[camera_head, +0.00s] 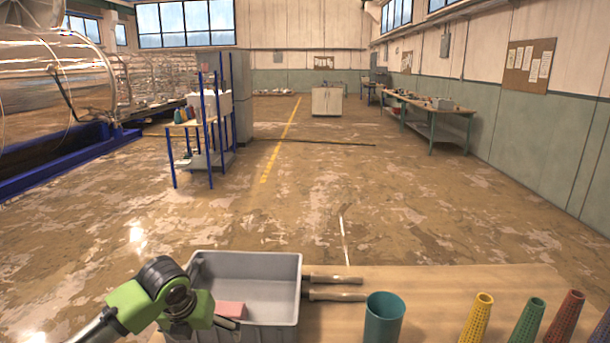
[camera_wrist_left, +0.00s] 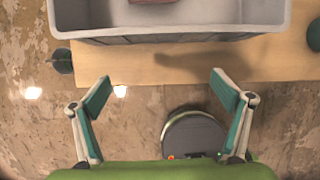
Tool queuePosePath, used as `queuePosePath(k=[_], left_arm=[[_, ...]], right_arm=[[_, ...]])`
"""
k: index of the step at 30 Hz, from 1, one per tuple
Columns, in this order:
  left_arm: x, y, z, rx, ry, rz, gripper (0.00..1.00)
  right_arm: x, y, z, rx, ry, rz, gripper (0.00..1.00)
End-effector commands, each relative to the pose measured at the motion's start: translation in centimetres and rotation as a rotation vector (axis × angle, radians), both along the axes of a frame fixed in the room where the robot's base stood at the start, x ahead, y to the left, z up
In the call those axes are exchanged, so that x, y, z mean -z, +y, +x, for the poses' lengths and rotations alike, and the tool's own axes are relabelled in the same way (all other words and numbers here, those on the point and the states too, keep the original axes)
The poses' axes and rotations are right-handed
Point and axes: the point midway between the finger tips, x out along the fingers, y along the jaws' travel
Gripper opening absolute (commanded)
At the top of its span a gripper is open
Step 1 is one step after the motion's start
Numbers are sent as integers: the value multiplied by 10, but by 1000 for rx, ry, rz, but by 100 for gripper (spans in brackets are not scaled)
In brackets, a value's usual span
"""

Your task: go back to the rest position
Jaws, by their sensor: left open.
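My left gripper (camera_head: 228,323) comes in from the lower left in the head view, at the front left of the grey crate (camera_head: 243,257), overlapping its near corner in the picture. In the left wrist view my left gripper (camera_wrist_left: 163,92) is open, its two fingers spread wide with nothing between them. Below it are the table's edge and the floor. The crate's wall (camera_wrist_left: 180,36) lies beyond the fingertips. My right gripper is in neither view.
A pink block (camera_head: 231,309) lies in the crate. On the wooden table (camera_head: 430,285) stand a teal cup (camera_head: 384,318), a yellow cone (camera_head: 476,318), a green cone (camera_head: 528,322) and a red cone (camera_head: 565,318). Two wooden handles (camera_head: 335,280) lie right of the crate. Open floor stretches beyond.

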Motion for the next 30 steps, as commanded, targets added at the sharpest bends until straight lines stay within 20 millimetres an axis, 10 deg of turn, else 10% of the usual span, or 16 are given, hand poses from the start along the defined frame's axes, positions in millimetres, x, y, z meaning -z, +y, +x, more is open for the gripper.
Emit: queuePosePath(k=[17, 30], left_arm=[[69, -69, -70, -439, 61, -294, 92], [126, -99, -206, -1553, 217, -791, 92]], right_arm=[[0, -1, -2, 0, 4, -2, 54], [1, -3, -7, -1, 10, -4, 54]])
